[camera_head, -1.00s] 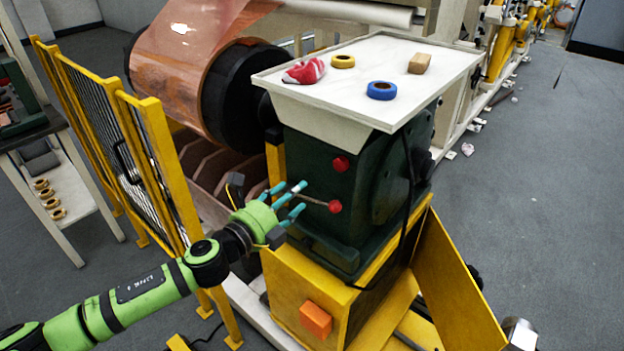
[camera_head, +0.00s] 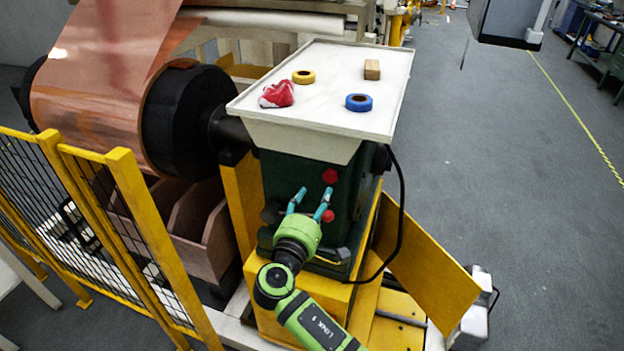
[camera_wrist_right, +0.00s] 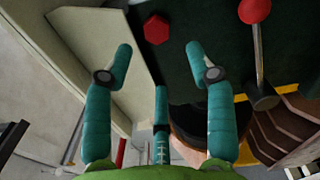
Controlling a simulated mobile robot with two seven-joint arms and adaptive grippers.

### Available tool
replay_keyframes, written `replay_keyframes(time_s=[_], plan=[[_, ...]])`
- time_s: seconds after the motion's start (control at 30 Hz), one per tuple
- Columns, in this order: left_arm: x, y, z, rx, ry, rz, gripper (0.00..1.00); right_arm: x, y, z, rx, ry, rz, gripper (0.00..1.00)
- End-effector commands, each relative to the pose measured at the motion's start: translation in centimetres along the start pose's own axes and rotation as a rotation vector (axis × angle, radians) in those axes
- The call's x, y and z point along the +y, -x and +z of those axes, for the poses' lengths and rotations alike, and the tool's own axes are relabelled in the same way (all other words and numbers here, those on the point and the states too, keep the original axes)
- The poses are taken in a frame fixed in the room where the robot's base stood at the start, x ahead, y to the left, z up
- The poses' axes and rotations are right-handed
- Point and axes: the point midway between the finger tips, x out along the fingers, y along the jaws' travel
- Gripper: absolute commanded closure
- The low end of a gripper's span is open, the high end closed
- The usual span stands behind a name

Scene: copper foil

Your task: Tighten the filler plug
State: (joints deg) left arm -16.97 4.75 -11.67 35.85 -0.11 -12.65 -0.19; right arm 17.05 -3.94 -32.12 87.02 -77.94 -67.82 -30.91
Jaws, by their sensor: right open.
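The filler plug appears to be the red hexagonal plug (camera_head: 330,176) on the dark green machine housing (camera_head: 285,178), under the white tabletop. It also shows in the right wrist view (camera_wrist_right: 156,29), beyond the fingertips and between the two outer fingers. My right gripper (camera_head: 312,198) is in front of the housing, just below and left of the plug in the head view. Its teal fingers are spread and empty, and the wrist view shows a gap to the plug. My left gripper is not in view.
A lever's red ball knob (camera_head: 327,215) sits close below the plug, beside my fingers. The white tabletop (camera_head: 330,75) overhangs the housing and carries tape rolls, a red cloth and a block. A yellow fence (camera_head: 135,205) stands left. The floor right is open.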

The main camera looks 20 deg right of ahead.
Motion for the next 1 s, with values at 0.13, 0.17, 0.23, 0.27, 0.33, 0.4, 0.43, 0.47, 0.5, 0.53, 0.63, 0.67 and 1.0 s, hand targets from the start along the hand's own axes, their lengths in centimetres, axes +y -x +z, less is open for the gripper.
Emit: replay_keyframes(time_s=[0.13,0.17,0.23,0.27,0.33,0.4,0.43,0.47,0.5,0.53,0.63,0.67,1.0], plan=[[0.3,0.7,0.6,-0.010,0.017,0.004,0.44,0.8,-1.1,0.3,-0.011,0.002,0.012,0.44],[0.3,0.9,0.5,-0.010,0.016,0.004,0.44,0.8,-1.6,0.3,-0.012,0.004,0.011,0.44],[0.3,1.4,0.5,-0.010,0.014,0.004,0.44,0.9,-2.7,0.4,-0.012,0.003,0.010,0.44],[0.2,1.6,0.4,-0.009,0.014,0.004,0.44,0.9,-3.2,0.3,-0.011,0.004,0.010,0.44],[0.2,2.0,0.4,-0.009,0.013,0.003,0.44,0.8,-4.3,0.4,-0.011,0.004,0.009,0.44],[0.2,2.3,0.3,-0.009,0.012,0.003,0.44,0.7,-5.3,0.3,-0.008,0.003,0.008,0.44],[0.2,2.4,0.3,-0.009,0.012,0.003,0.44,0.7,-5.6,0.3,-0.008,0.003,0.008,0.44],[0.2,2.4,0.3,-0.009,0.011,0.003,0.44,0.7,-5.9,0.3,-0.008,0.002,0.008,0.44],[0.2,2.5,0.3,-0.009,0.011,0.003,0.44,0.6,-6.2,0.2,-0.008,0.002,0.007,0.44],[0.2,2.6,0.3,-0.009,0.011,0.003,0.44,0.6,-6.5,0.2,-0.008,0.002,0.007,0.44],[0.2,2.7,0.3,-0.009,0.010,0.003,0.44,0.5,-6.9,0.2,-0.007,0.000,0.007,0.44],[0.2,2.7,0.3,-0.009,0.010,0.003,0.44,0.5,-7.0,0.2,-0.007,-0.001,0.007,0.44],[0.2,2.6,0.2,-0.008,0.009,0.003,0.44,0.4,-7.0,0.2,-0.006,0.000,0.006,0.88]])
